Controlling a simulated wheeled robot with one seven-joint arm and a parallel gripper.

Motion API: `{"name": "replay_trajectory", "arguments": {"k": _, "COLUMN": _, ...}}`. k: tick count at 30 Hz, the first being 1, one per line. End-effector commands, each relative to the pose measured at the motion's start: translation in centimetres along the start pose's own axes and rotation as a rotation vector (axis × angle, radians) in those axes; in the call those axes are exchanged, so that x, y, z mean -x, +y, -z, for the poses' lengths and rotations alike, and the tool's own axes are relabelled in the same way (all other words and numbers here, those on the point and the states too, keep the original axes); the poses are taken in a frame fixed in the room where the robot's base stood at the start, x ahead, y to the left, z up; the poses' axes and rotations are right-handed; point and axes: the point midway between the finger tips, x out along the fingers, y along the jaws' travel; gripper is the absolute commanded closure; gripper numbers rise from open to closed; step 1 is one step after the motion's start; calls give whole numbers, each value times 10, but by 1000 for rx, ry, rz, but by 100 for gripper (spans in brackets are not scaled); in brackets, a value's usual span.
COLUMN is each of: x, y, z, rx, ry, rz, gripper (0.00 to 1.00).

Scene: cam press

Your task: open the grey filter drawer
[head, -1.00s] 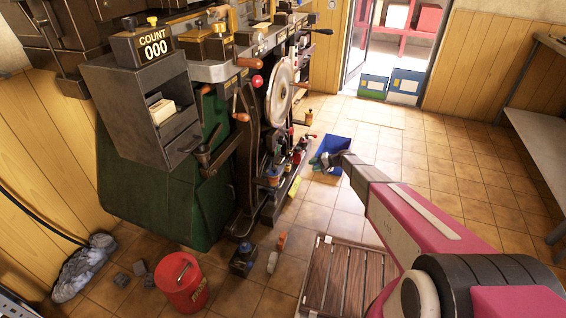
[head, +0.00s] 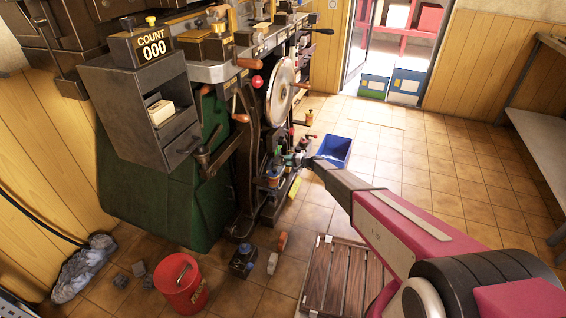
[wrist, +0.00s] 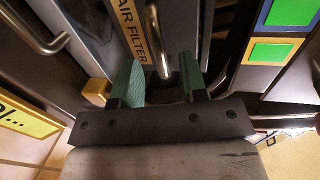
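In the wrist view, a yellow label reading "AIR FILTER" (wrist: 138,35) marks the filter drawer front. A shiny metal bar handle (wrist: 158,40) stands beside the label, towards its right. My gripper (wrist: 158,80) is open, with one green-padded finger on each side of the handle's lower end. The handle lies in the gap between the fingers, and I cannot tell whether either finger touches it. In the head view my gripper (head: 290,160) is low at the machine's side, small and partly lost among its parts. The drawer is not clear there.
A second metal handle (wrist: 38,28) is at the upper left of the wrist view. Green and blue panels (wrist: 275,50) are at right. In the head view, a blue bin (head: 334,152) stands behind my arm, and a red bucket (head: 181,284) is front left. The tiled floor at right is clear.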

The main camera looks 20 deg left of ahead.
Motion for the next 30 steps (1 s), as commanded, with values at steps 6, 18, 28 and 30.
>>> {"name": "replay_trajectory", "arguments": {"k": 6, "x": -30, "y": 0, "z": 1, "rx": 0, "ry": -1, "rz": 1, "gripper": 61}}
{"name": "replay_trajectory", "arguments": {"k": 18, "x": -35, "y": 0, "z": 0, "rx": 0, "ry": 0, "rz": 0, "gripper": 83}}
{"name": "replay_trajectory", "arguments": {"k": 28, "x": -32, "y": 0, "z": 0, "rx": 0, "ry": 0, "rz": 0, "gripper": 100}}
{"name": "replay_trajectory", "arguments": {"k": 30, "x": -29, "y": 1, "z": 0, "rx": 0, "ry": 0, "rz": 0, "gripper": 100}}
